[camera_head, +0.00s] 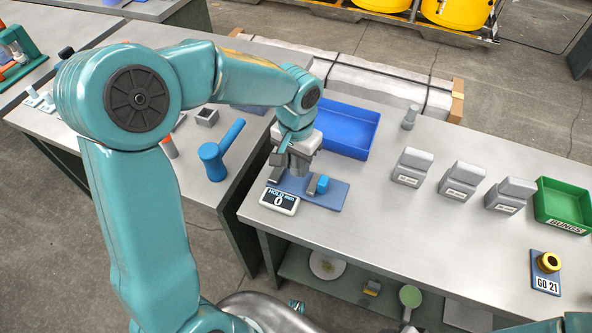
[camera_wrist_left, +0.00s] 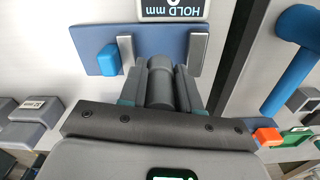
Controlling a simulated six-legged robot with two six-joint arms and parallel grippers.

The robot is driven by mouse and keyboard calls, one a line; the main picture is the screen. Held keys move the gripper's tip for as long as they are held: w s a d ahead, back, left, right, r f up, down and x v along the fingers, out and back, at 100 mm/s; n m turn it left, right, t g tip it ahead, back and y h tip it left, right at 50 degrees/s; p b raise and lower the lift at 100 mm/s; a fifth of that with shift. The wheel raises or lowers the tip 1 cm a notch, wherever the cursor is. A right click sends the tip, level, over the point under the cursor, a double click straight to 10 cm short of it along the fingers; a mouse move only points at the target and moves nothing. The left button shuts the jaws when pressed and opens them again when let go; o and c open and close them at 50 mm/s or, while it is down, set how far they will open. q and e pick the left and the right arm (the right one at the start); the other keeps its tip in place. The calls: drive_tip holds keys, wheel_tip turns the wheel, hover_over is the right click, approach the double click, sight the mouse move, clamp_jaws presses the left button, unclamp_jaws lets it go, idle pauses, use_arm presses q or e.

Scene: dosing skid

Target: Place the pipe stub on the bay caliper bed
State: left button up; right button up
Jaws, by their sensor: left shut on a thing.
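My left gripper (camera_head: 297,165) is shut on the grey pipe stub (camera_wrist_left: 160,80), which lies between its two fingers in the left wrist view. The stub is partly hidden by the gripper in the head view. The caliper bed is a blue plate (camera_head: 333,198) with two grey upright jaws and a blue knob (camera_head: 322,184). The left gripper and stub are over the bed's left part, between the jaws as seen from the wrist; whether the stub touches the plate I cannot tell. The display (camera_head: 280,201) reads "HOLD mm" and 0.
A blue tray (camera_head: 347,128) stands behind the bed. Grey labelled blocks (camera_head: 412,167) and a green bin (camera_head: 562,205) stand to the right. A small grey cylinder (camera_head: 410,117) stands at the back. A blue T-shaped object (camera_head: 220,150) is on the left bench.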

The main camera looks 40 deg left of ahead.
sight(296, 172)
use_arm(q)
wheel_tip(296, 172, down, 4)
drive_tip(key=shift+r, duration=0.25)
drive_tip(key=shift+f+b, duration=0.15)
drive_tip(key=shift+b, duration=0.15)
drive_tip(key=o, duration=0.7)
drive_tip(key=shift+o, duration=0.2)
